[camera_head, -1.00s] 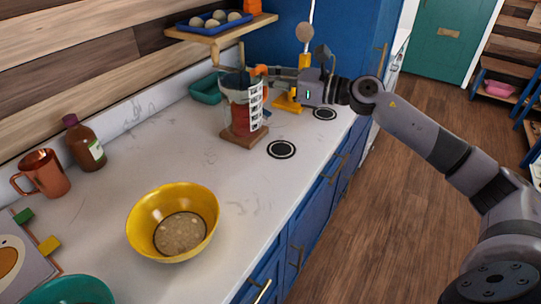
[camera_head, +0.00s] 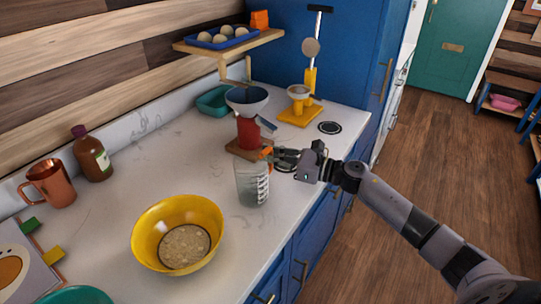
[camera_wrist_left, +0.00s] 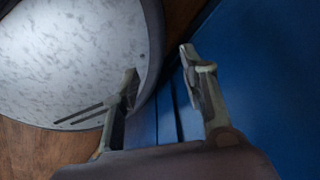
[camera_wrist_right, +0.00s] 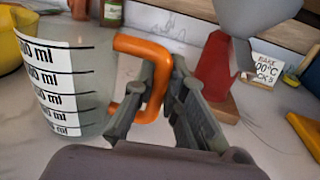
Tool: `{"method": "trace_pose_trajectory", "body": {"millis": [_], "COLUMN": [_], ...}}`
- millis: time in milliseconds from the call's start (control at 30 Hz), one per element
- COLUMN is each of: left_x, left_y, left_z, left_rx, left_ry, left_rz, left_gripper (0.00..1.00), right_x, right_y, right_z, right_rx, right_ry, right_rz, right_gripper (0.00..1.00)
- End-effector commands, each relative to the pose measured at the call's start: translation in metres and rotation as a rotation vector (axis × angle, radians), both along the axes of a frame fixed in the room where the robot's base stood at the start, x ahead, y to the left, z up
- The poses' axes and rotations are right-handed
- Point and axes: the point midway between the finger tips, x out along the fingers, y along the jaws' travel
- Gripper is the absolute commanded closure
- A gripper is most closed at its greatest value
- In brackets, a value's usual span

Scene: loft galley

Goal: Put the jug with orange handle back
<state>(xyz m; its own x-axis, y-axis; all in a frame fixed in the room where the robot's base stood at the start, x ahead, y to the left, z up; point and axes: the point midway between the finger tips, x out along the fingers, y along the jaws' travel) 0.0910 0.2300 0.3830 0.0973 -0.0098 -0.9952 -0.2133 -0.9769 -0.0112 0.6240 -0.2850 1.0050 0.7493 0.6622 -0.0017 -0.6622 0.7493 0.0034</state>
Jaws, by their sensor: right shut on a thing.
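In the right wrist view the jug (camera_wrist_right: 75,70) shows black ml marks on the left, with the orange handle (camera_wrist_right: 148,55) between the fingers. My left gripper (camera_wrist_left: 158,63) is open and empty in the left wrist view, near a round pale surface and a blue panel.
The yellow bowl (camera_head: 150,238) is at front left. A black ring mark (camera_head: 330,128) lies on bare counter at right; another is partly hidden behind my right gripper.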

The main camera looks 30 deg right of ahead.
Motion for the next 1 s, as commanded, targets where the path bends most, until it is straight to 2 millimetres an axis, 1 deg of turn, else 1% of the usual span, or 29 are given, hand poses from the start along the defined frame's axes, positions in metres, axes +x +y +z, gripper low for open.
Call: {"method": "trace_pose_trajectory", "body": {"millis": [233, 367, 400, 700, 1000], "left_x": [-0.0039, -0.0048, -0.0048, -0.0052, -0.005], "left_y": [0.0047, 0.0055, 0.0056, 0.0061, 0.0062], "left_z": [-0.0003, -0.005, -0.0052, -0.0038, -0.0028], "left_rx": [0.006, 0.007, 0.007, 0.008, 0.008], "left_ry": [0.006, 0.008, 0.008, 0.008, 0.008], "left_rz": [-0.002, -0.001, -0.001, 0.001, 0.002], "left_gripper": [0.6, 0.6, 0.6, 0.6, 0.6], "right_x": [0.0002, 0.0001, 0.0001, 0.0001, 0.0001], "right_y": [-0.0001, 0.0, -0.0001, 0.0, -0.0001], "right_z": [-0.0002, -0.0041, -0.0044, -0.0032, -0.0022], "right_rx": [0.001, 0.001, -0.001, -0.001, -0.001], "right_ry": [-0.002, -0.002, -0.001, -0.001, -0.001], "right_rz": [0.0, 0.0, 0.0, 0.0, 0.0], "right_gripper": [1.0, 1.0, 0.88, 0.68, 0.68]}}
